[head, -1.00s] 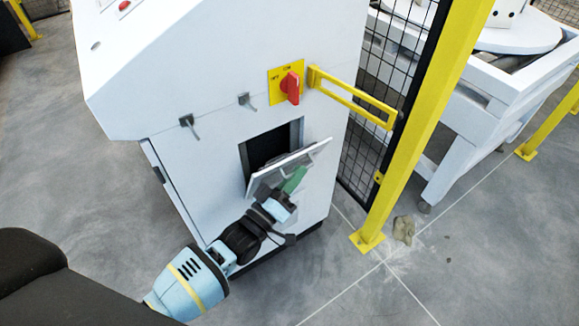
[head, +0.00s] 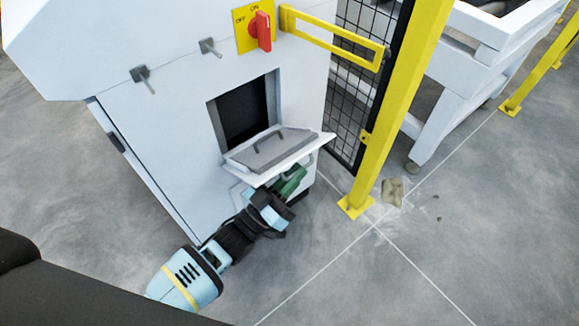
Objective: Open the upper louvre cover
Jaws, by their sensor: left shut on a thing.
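The louvre cover (head: 285,148) is a light grey panel on the front of the white cabinet (head: 165,140). It is swung down and outward, tilted away from the cabinet face, with its inner side facing up. Above it a dark rectangular opening (head: 245,110) shows in the cabinet. My left gripper (head: 290,182), with green fingers, is under the outer part of the cover and shut on it. The cover hides part of the fingertips. My right gripper is not in view.
A red switch (head: 263,32) on a yellow plate sits above the opening. A yellow bracket (head: 335,40) sticks out to its right. Two small latches, one a grey handle (head: 145,78), are on the cabinet front. A yellow post (head: 390,120) with mesh fence stands right.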

